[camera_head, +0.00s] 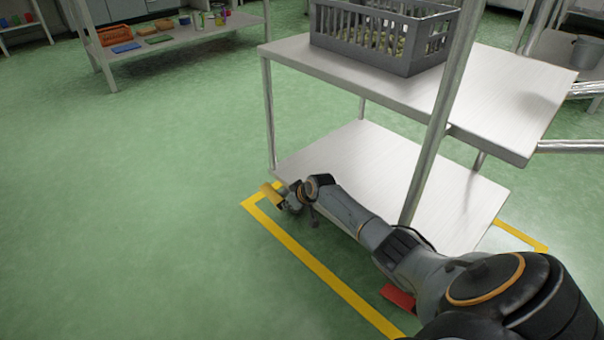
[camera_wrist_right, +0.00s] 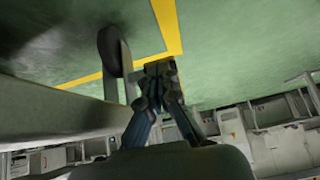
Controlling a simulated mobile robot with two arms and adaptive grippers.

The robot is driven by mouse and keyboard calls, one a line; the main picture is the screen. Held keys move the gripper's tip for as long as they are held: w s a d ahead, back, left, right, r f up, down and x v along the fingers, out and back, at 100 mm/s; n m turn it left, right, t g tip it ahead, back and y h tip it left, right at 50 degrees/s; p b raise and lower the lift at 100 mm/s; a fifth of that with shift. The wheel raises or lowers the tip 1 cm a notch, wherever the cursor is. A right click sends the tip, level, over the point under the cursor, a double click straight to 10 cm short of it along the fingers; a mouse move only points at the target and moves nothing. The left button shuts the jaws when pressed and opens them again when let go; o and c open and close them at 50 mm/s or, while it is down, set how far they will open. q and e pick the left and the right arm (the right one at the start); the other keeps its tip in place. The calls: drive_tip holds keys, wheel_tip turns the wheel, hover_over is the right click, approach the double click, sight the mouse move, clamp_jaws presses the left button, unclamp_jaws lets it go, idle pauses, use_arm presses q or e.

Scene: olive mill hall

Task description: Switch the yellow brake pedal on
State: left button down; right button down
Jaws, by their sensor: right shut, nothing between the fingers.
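The yellow brake pedal (camera_head: 271,194) sticks out low at the near left corner of a two-shelf metal cart (camera_head: 345,152), just above the floor. My right gripper (camera_head: 288,204) is down at that corner, right beside the pedal and partly in front of it. I cannot tell whether they touch. In the right wrist view the right gripper's fingers (camera_wrist_right: 159,76) are together with nothing between them, close to a dark caster wheel (camera_wrist_right: 114,50). The yellow pedal cannot be made out there. My left gripper is out of view.
A grey crate (camera_head: 378,62) with olives stands on the cart's top shelf. A red pedal (camera_head: 398,297) shows low at the cart's near side, beside my right arm. Yellow floor tape (camera_head: 325,277) frames the cart. Green floor to the left is clear.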

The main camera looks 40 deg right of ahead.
drive_tip(key=w+r+b, duration=0.2)
drive_tip(key=shift+r, duration=0.35)
drive_tip(key=shift+w+a+r+g+b, duration=0.1)
drive_tip(key=shift+w+r+g+b, duration=0.25)
drive_tip(key=shift+g+b, duration=0.35)
drive_tip(key=w+a+r+p+v, duration=0.1)
drive_tip(key=w+r+p+v, duration=0.15)
drive_tip(key=p+v, duration=1.45)
drive_tip(key=s+a+f+g+p, duration=0.1)
drive_tip(key=s+a+p, duration=0.3)
drive_tip(key=s+p, duration=0.8)
drive_tip(key=s+a+f+g+h+p, duration=0.1)
drive_tip(key=s+a+f+p, duration=0.3)
drive_tip(key=s+p, duration=0.8)
drive_tip(key=g+p, duration=0.1)
drive_tip(key=p, duration=0.2)
drive_tip(key=shift+f+p, duration=0.35)
drive_tip(key=shift+p, duration=0.05)
drive_tip(key=shift+s, duration=0.15)
